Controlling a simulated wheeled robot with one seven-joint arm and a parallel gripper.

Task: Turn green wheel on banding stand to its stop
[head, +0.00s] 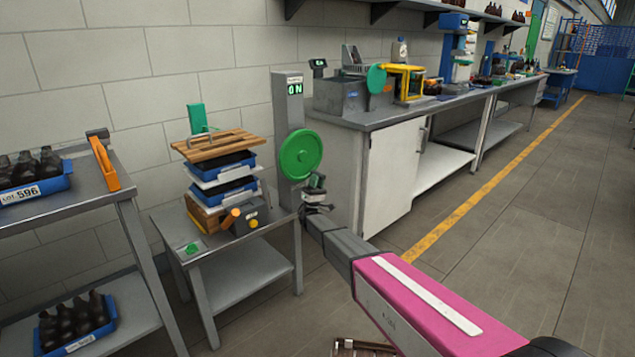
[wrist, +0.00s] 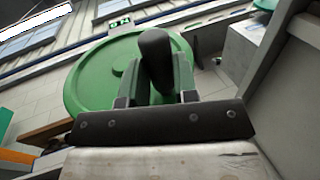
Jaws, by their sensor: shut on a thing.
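The green wheel (head: 300,155) is mounted on the upright grey banding stand (head: 287,105), between the small table and the long bench. A lit green display on top of the stand seems to read "ON". In the wrist view the wheel (wrist: 90,82) fills the upper middle, face toward me. Its black handle (wrist: 155,58) sticks out toward the camera. My gripper (head: 314,187) is at the wheel's lower right edge. In the wrist view my gripper (wrist: 157,92) has its fingers on either side of the handle and is shut on it. The handle's base is partly hidden by the fingers.
A low table (head: 245,262) at left holds stacked blue trays (head: 222,165) and a wooden board. A steel rack (head: 70,205) with amber bottles stands at far left. The long bench (head: 385,118) with its white cabinet is close to the right. Open floor lies further right.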

